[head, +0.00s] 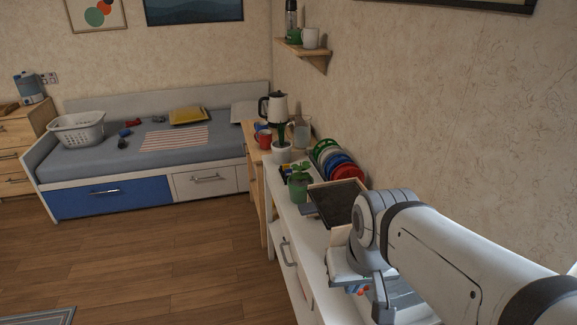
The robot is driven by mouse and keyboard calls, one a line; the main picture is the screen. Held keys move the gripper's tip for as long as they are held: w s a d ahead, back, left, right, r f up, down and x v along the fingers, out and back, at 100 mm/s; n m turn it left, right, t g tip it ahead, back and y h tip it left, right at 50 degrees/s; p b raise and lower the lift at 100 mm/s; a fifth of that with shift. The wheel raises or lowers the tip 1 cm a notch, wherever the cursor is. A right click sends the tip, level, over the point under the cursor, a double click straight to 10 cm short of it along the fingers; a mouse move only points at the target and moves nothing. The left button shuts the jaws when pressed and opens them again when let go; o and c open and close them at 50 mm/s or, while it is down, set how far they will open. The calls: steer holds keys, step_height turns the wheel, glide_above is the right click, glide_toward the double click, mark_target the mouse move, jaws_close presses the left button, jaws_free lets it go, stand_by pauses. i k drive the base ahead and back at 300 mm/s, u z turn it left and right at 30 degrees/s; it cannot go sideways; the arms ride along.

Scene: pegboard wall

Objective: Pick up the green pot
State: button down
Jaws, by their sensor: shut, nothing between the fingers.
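The green pot (299,188) stands upright on the white cabinet top, near its left edge, with a leafy plant in it. My gripper (379,297) is at the lower right, low over the nearer part of the same cabinet. It is shut and empty, well apart from the pot and on the near side of it. My arm hides part of the gripper and the cabinet top around it.
A dark framed panel (338,201) lies between the pot and my arm. A rack of coloured plates (338,163) stands right of the pot by the wall. A white pot with a plant (281,154) is behind it.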

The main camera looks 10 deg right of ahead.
mark_target(298, 182)
steer(key=z, duration=0.05)
steer(key=k, duration=1.15)
steer(key=u, duration=0.75)
steer(key=i, duration=2.65)
steer(key=z, duration=1)
steer(key=k, duration=0.9)
steer(key=z, duration=0.15)
steer(key=i, duration=0.45)
steer(key=u, duration=0.05)
